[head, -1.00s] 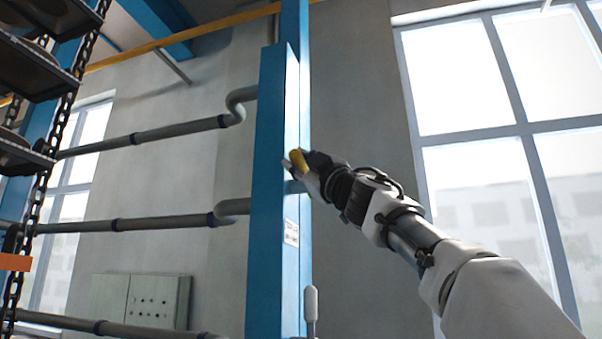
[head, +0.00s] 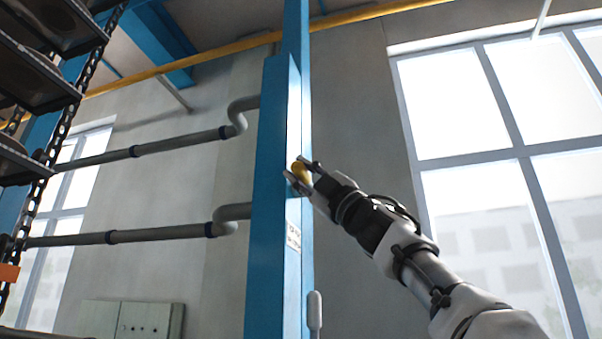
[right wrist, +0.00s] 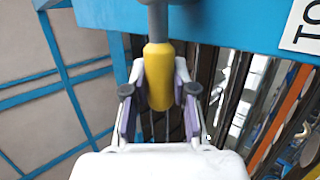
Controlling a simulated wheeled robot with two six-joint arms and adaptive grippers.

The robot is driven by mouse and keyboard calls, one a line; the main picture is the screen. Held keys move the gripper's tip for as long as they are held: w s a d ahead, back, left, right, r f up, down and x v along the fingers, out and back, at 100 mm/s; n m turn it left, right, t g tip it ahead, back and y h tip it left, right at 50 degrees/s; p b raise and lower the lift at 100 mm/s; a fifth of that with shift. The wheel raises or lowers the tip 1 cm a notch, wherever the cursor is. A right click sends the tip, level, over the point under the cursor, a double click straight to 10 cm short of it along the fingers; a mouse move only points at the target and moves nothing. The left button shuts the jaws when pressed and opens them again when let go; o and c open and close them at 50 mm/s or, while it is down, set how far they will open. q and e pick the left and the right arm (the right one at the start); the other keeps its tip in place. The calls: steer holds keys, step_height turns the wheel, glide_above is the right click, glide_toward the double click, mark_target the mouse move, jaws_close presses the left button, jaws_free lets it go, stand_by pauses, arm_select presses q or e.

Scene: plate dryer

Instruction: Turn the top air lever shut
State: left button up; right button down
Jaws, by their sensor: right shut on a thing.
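The top air lever (right wrist: 158,75) has a yellow handle on a grey stem. In the right wrist view the handle lies between the two fingers of my right gripper (right wrist: 160,92), which is shut on it. In the head view the yellow handle (head: 299,173) shows at the blue post (head: 272,215), with my right gripper (head: 300,172) around it. The gripper partly hides the lever there. My left gripper is not in view.
A white label (head: 293,237) is on the post below the lever, and a pale, rounded upright handle (head: 314,310) stands lower down. Grey pipes (head: 140,150) run to the left. Dark racks with chains (head: 52,150) hang at far left.

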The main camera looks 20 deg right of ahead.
steer(key=c, duration=0.9)
jaws_free()
steer(key=shift+w+d, duration=0.1)
steer(key=shift+w, duration=0.05)
steer(key=shift+f, duration=0.1)
steer(key=v, duration=0.7)
steer(key=shift+f, duration=0.2)
steer(key=shift+d, duration=0.1)
